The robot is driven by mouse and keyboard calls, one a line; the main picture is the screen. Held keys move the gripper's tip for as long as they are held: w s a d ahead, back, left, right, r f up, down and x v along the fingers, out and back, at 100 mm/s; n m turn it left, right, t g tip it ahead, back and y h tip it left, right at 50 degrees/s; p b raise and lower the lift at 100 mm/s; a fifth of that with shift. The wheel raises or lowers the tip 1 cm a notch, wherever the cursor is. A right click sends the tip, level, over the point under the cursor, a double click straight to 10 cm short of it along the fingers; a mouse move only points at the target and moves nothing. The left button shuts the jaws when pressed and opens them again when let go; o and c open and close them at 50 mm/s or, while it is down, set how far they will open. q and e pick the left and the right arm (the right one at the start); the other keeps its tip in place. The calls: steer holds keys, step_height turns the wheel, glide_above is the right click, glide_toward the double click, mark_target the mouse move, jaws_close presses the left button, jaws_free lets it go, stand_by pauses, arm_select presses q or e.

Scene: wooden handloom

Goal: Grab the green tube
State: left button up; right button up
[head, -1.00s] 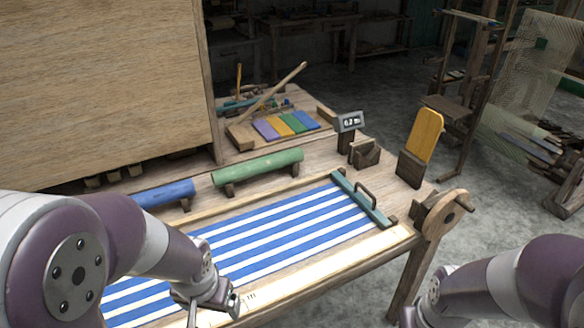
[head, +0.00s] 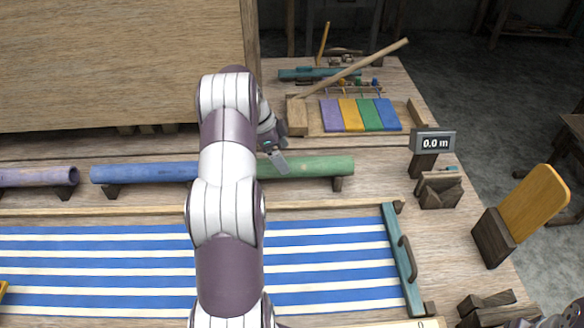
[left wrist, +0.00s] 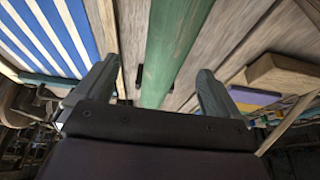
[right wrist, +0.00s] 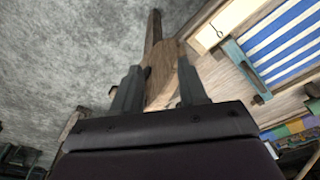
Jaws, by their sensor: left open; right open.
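The green tube (head: 318,167) lies on dark wooden supports on the table, behind the striped cloth. My left arm hides its left part in the head view. My left gripper (head: 279,155) is over the tube. In the left wrist view the green tube (left wrist: 168,55) runs between the two open fingers of the left gripper (left wrist: 152,92), with gaps on both sides and no visible contact. My right gripper (right wrist: 160,90) is open and empty in the right wrist view, with a wooden part of the loom (right wrist: 160,75) beyond its fingers.
A blue tube (head: 140,172) and a purple tube (head: 38,177) lie in line to the left. Coloured strips (head: 360,115) and a wooden stick (head: 360,68) are behind. A small display (head: 432,142) stands to the right. The striped cloth (head: 110,265) with a teal bar (head: 400,262) fills the front.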

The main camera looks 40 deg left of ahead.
mark_target(289, 160)
arm_select(q)
steer(key=x, duration=0.4)
steer(key=w+x, duration=0.1)
steer(key=x, duration=0.2)
steer(key=shift+a, duration=0.1)
steer(key=shift+r, duration=0.1)
steer(key=c, duration=1.3)
steer(key=shift+c, duration=0.2)
steer(key=shift+r, duration=0.1)
